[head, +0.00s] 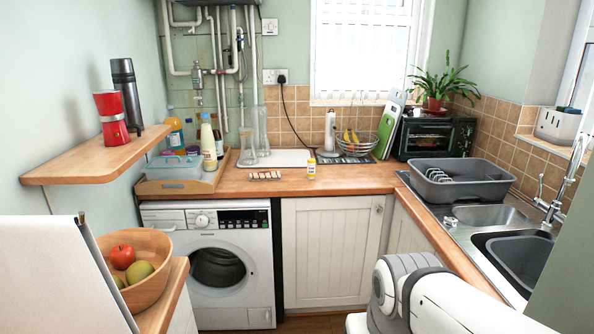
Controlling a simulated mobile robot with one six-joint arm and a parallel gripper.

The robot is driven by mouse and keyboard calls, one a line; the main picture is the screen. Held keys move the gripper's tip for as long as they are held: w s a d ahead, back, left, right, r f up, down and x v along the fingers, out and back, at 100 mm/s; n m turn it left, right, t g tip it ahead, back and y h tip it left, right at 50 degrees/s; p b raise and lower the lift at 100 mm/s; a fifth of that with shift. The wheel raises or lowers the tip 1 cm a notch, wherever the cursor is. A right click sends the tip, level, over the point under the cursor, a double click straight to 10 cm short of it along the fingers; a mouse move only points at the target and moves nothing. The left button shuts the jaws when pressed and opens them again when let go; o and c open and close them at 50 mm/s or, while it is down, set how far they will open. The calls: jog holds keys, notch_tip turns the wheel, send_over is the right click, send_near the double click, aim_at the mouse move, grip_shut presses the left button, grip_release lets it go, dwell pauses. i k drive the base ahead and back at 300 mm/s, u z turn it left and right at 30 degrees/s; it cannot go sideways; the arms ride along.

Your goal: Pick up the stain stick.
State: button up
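A small yellow bottle with a pale label (311,172) stands upright near the front edge of the wooden worktop (345,183). It looks like the stain stick, but its label is too small to read. It stands alone, just right of a small slatted rack or dish (265,175). Part of my white and grey arm shows at the bottom right, well in front of the worktop. My gripper is not in view.
A washing machine (218,262) stands below the worktop. Left of the bottle are a wooden tray (150,187) and glass vases (261,130). Behind and right are a paper-towel holder (330,133), a fruit basket (351,142) and a grey dish rack (460,187).

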aim_at(311, 162)
jog(key=i, duration=2.6)
